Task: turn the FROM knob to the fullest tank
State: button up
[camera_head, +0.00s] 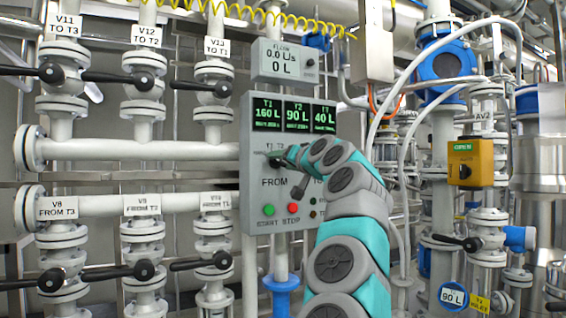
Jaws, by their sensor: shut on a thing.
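The grey control panel (252,215) stands in the middle of the camera_head view. Its screens read T1 160 L (267,112), T2 90 L (297,113) and T3 40 L (323,114), so T1 shows the most. My gripper (276,157) is at the panel face above the FROM label (275,182), shut on the FROM knob. The knob and its pointer are mostly hidden by the gripper, so its setting cannot be read. The TO knob (299,189) shows partly, just right of and below my gripper. My arm covers the panel's lower right.
A flow display (285,62) above the panel reads 0.0 L/s and 0 L. Green START (269,210) and red STOP (293,208) buttons sit below the knobs. Labelled valves with black levers (50,72) stand left. A yellow AV2 box (470,160) and pipes stand right.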

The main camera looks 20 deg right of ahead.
jog(key=m, duration=0.7)
jog(key=shift+m+b, duration=0.3)
jog(key=shift+b, duration=0.1)
dwell(0.4)
jog(key=o, duration=1.4)
jog(key=shift+c, duration=0.2)
jog(key=shift+s, duration=0.1)
jog(key=s+b, duration=0.3)
jog(key=s, duration=0.4)
jog(key=shift+s+d+b, duration=0.2)
jog(key=shift+s+b, duration=0.1)
jog(key=shift+b, duration=0.05)
